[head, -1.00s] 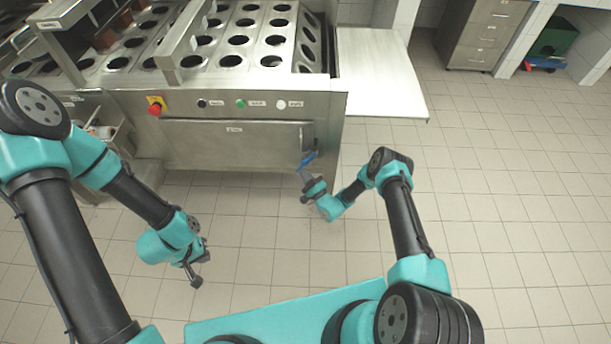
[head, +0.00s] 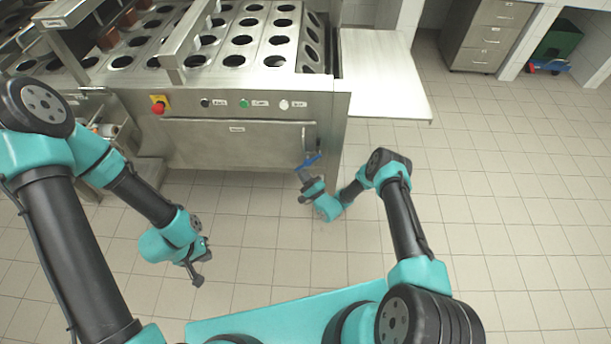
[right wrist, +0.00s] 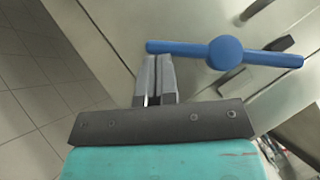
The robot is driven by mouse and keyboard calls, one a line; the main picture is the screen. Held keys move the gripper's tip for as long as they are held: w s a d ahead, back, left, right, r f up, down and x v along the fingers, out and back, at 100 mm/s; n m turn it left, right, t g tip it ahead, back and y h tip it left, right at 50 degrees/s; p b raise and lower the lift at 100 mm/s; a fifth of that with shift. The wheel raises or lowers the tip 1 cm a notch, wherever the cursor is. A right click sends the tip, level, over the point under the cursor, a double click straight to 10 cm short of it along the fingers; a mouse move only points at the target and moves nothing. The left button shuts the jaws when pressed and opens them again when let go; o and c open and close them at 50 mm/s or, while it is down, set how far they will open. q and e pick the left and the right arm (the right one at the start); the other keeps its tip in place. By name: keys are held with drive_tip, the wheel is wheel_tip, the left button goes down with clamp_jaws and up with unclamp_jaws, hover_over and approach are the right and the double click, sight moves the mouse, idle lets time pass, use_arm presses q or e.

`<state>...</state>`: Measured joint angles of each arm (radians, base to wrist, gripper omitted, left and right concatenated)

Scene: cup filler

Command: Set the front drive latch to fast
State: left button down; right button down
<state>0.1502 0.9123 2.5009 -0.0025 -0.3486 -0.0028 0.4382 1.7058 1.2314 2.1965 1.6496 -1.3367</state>
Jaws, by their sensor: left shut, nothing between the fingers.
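The front drive latch is a blue bar handle with a round hub (right wrist: 226,53) on the machine's metal front. In the head view the latch (head: 308,163) is at the lower right corner of the front, its bar slanting up to the right. In the right wrist view the bar lies nearly level across the picture. My right gripper (right wrist: 158,62) has its fingers close together, with tips right by the bar's left end; whether they touch is unclear. It also shows in the head view (head: 303,176). My left gripper (head: 197,280) is shut and empty above the floor, well left of the latch.
The machine front has a red knob (head: 158,107), a green button (head: 244,103) and other labelled buttons above a wide panel (head: 235,143). A dark handle (right wrist: 268,50) is behind the latch bar. A pale side shelf (head: 385,75) juts out right. The tiled floor is clear.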

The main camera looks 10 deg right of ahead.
drive_tip(key=shift+w+a+r, duration=0.15)
drive_tip(key=shift+a+r, duration=0.15)
drive_tip(key=shift+a, duration=0.3)
drive_tip(key=shift+w+a+r, duration=0.15)
drive_tip(key=shift+a+r, duration=0.1)
drive_tip(key=shift+a, duration=0.3)
drive_tip(key=shift+w+a+r, duration=0.25)
drive_tip(key=shift+a+r, duration=0.55)
drive_tip(key=shift+r, duration=0.3)
drive_tip(key=s+a+f, duration=0.1)
drive_tip(key=s+f, duration=0.6)
drive_tip(key=f, duration=0.4)
drive_tip(key=shift+a, duration=0.3)
